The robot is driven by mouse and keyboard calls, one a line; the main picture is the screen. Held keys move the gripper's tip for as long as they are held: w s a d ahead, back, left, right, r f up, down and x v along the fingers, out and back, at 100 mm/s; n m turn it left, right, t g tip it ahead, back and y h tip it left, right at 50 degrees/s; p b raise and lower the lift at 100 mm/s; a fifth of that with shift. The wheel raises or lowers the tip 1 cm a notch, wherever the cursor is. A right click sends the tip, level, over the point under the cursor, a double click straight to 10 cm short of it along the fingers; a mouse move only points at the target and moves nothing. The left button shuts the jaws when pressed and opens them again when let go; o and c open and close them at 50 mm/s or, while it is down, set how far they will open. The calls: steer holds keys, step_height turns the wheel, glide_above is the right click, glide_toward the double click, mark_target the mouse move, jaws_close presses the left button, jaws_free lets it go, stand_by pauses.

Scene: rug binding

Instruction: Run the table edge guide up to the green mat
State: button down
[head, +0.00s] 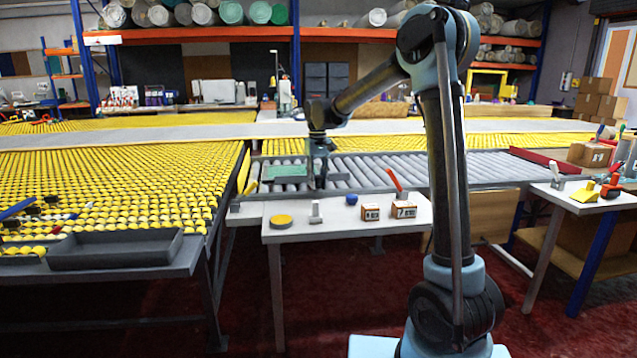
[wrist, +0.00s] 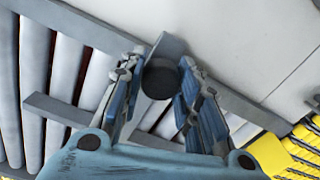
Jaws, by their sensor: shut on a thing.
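The green mat (head: 284,173) lies on the left end of the roller bed in the head view. My gripper (head: 319,183) is low over the rollers, just right of the mat. In the wrist view my gripper (wrist: 160,95) is shut on a dark round knob with a grey block behind it, which I take to be the table edge guide (wrist: 168,46). The guide sits at a grey rail along the table edge. The fingers hide part of it. The mat does not show in the wrist view. I cannot tell whether guide and mat touch.
The white front table (head: 345,230) holds a yellow disc (head: 282,220), a grey block (head: 316,212), a blue ball (head: 352,199) and two labelled boxes (head: 403,210) with a red-handled tool. A grey tray (head: 115,250) and yellow ball-covered table are left. Bare rollers (head: 365,172) lie to the right.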

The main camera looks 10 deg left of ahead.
steer(key=c, duration=1.2)
jaws_free()
steer(key=shift+r, duration=0.1)
step_height(320, 180, up, 12)
steer(key=shift+f, duration=0.15)
steer(key=shift+d, duration=0.1)
